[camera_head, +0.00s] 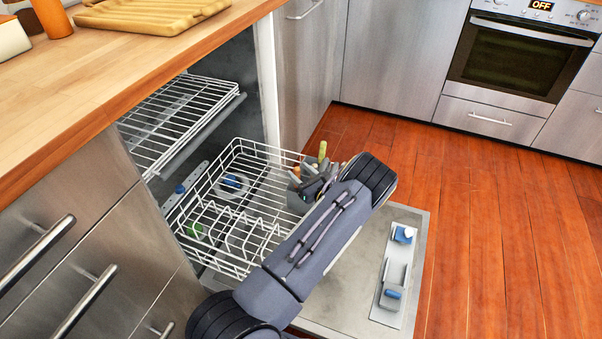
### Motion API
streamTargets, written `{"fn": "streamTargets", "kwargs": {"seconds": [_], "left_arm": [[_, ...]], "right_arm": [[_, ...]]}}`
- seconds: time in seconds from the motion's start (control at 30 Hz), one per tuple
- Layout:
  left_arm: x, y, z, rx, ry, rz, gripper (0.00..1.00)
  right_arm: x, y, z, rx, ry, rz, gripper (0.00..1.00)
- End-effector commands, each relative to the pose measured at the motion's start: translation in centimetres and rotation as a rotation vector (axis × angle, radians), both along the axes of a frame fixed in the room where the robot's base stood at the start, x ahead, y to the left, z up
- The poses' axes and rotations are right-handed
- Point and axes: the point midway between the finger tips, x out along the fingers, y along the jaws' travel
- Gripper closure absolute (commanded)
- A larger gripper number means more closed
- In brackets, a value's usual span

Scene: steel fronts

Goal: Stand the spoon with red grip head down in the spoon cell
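A grey cutlery basket (296,201) stands at the right end of the lower dishwasher rack. Several utensil handles stick up from it, among them a yellow-green one (322,151) and an orange-brown one (295,175). I cannot pick out the spoon with red grip or the spoon cell. My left arm reaches in from the bottom across the open door. My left gripper (321,190) is at the basket, mostly hidden behind my own arm. Whether its fingers are open or hold anything is hidden. My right gripper is out of view.
The white lower rack (240,225) is pulled out over the open dishwasher door (345,295). The upper rack (180,115) is above it. A wooden counter (100,75) with a cutting board (150,14) runs along the left. The floor at right is clear.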

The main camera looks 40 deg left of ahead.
Motion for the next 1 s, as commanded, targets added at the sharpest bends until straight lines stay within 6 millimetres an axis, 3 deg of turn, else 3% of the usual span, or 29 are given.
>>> {"fn": "streamTargets", "kwargs": {"seconds": [0.27,0.7,1.0], "left_arm": [[-0.1,-0.6,0.0,-0.001,0.001,-0.002,0.54],[-1.5,-6.9,0.1,-0.001,0.001,-0.002,0.54],[-1.7,-7.7,0.0,0.0,0.0,0.0,0.54]], "right_arm": [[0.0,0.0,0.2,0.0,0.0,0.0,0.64],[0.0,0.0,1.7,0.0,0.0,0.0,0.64],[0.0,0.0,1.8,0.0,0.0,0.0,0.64]]}}
